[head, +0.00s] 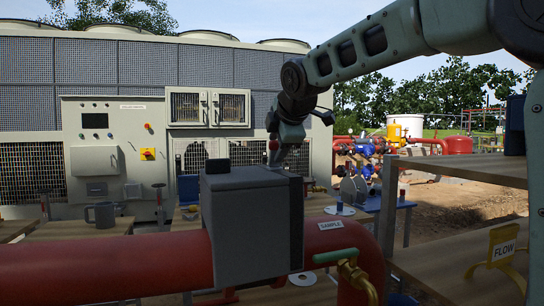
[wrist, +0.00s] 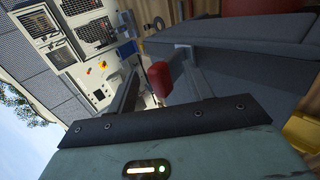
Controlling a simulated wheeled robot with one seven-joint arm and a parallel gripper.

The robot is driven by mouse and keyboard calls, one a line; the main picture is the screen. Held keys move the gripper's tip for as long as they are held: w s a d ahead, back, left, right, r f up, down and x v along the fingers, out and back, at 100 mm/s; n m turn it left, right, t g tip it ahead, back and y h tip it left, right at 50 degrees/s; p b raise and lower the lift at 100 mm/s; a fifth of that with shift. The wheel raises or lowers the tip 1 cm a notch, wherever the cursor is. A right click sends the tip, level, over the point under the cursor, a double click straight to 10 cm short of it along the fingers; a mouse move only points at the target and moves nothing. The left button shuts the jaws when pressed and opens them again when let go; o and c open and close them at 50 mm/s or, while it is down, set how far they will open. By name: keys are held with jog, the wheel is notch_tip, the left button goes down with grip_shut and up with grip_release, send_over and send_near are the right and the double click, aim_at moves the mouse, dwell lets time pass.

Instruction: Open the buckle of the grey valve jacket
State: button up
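The grey valve jacket (head: 245,225) is a boxy cover around the red pipe, with a dark band on its right side. It also fills the right of the wrist view (wrist: 250,75). A red block (wrist: 160,78), which looks like the buckle's tab, shows beside the jacket, near a small grey bracket. My gripper (wrist: 158,75) is open, with the red block between its fingers, nearer the right finger. A gap shows on the left side. In the head view my gripper (head: 274,158) is just above and behind the jacket's top; its fingertips are partly hidden.
A red pipe (head: 100,268) runs across the front, with a SAMPLE label and a green-handled brass valve (head: 350,268). A black block (head: 216,166) shows at the jacket's top left. A grey mug (head: 102,213) stands left.

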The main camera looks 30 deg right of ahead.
jog(key=o, duration=0.5)
jog(key=shift+r, duration=0.15)
jog(key=shift+d, duration=0.1)
jog(key=w+r+p, duration=0.2)
jog(key=p, duration=0.1)
jog(key=w+d+r+p, duration=0.1)
jog(key=w+r+p, duration=0.1)
jog(key=w+p, duration=0.1)
jog(key=shift+w+r+p, duration=0.15)
jog(key=shift+r+p, duration=0.15)
jog(key=shift+p, duration=0.45)
jog(key=b+v, duration=0.1)
jog(key=v, duration=1.6)
jog(key=shift+s+b, duration=0.25)
jog(key=shift+b, duration=0.1)
